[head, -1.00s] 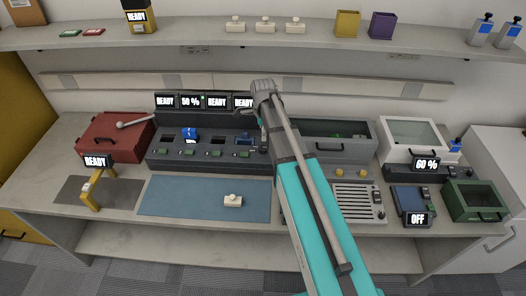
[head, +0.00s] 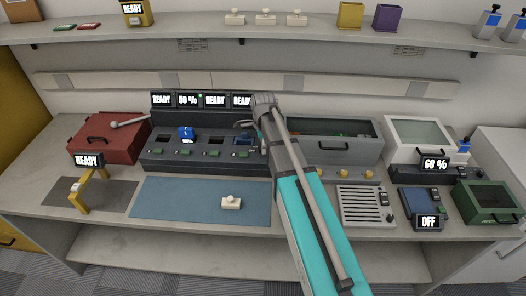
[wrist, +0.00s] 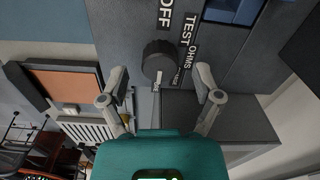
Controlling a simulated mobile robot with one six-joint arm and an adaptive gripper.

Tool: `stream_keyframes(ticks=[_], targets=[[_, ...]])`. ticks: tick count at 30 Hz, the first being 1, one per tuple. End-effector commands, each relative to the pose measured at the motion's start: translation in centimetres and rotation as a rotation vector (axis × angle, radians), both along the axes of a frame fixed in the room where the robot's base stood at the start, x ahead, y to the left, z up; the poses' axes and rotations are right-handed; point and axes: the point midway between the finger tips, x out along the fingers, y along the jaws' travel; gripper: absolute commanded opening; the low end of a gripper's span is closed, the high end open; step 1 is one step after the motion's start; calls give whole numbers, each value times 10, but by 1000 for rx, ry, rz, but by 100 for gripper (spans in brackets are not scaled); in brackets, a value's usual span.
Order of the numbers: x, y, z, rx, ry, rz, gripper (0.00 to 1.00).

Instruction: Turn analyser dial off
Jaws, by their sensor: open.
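The dial (wrist: 158,62) is a round black knob on a dark grey panel (wrist: 120,25) in the wrist view. Its white mark points down in the picture, away from the OFF label (wrist: 165,13) at the top. TEST and OHMS labels (wrist: 188,45) stand to its right; smaller ones are hard to read. My gripper (wrist: 158,86) is open and empty, its fingers apart below left and right of the dial, and no contact shows. In the head view a fingertip of my gripper (head: 243,124) shows left of my arm; the dial cannot be made out there.
A dark unit with several displays (head: 205,118) stands left of my arm, with a blue item (head: 186,133) in it. A grey drawer box (head: 335,152) and a white case (head: 418,135) stand to the right.

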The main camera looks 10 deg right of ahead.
Motion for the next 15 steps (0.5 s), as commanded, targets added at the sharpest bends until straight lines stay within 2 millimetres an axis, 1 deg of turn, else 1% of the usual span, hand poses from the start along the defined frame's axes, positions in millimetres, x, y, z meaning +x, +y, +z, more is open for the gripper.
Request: stream_keyframes(ticks=[1, 4, 15], targets=[[0, 0, -6, 0, 0, 0, 82], [0, 0, -10, 0, 0, 0, 82], [0, 0, -14, 0, 0, 0, 82]])
